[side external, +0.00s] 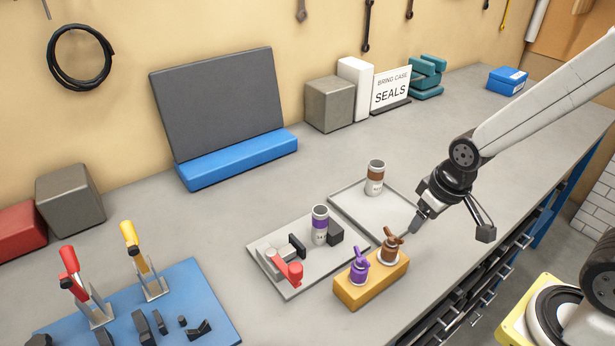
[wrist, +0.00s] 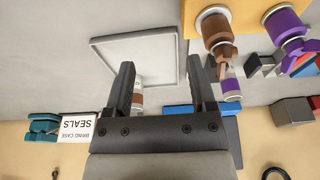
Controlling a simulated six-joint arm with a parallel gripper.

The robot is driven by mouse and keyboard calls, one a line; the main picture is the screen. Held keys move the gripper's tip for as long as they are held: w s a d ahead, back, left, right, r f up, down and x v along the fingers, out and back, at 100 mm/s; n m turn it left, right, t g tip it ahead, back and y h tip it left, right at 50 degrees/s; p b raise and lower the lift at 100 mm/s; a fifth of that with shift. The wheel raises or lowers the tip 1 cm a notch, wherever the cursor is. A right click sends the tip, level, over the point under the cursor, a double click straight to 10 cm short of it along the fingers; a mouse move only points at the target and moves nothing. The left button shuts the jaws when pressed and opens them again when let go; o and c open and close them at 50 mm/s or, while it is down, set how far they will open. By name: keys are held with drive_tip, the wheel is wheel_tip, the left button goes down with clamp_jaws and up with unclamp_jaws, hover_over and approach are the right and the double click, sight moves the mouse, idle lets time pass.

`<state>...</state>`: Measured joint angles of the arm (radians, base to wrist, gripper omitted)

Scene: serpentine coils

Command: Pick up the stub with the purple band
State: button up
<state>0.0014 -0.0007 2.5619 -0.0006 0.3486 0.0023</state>
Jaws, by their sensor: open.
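The stub with the purple band (side external: 320,226) is a pale upright cylinder on a grey plate (side external: 292,286), beside a red clamp (side external: 290,270) and a dark block. In the wrist view the purple-banded stub (wrist: 231,87) lies just right of the right finger, partly hidden. A similar stub with a brown band (side external: 375,178) stands on a grey tray; in the wrist view this brown-banded stub (wrist: 138,97) is partly behind the left finger. My gripper (side external: 413,228) is open and empty, right of both stubs. Its spread fingers show in the wrist view (wrist: 160,64).
A yellow block (side external: 365,286) holds a purple fitting (side external: 360,268) and a brown fitting (side external: 390,248), close to my fingers. The grey tray (side external: 345,200) has free room. A blue board (side external: 205,300) with toggle clamps is front left. A SEALS sign (side external: 391,88) stands behind.

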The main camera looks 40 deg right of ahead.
idle(0.3)
drive_tip(key=o, duration=0.4)
drive_tip(key=shift+r, duration=0.1)
drive_tip(key=shift+w+r+v, duration=0.2)
drive_tip(key=shift+w+v, duration=0.75)
drive_tip(key=shift+v, duration=3.2)
drive_tip(key=w+a+g, duration=0.3)
drive_tip(key=w+a, duration=0.9)
drive_tip(key=w, duration=0.4)
drive_tip(key=shift+a+f, duration=0.15)
drive_tip(key=shift+f, duration=1.1)
drive_tip(key=shift+a+f, duration=0.1)
drive_tip(key=shift+f, duration=1.2)
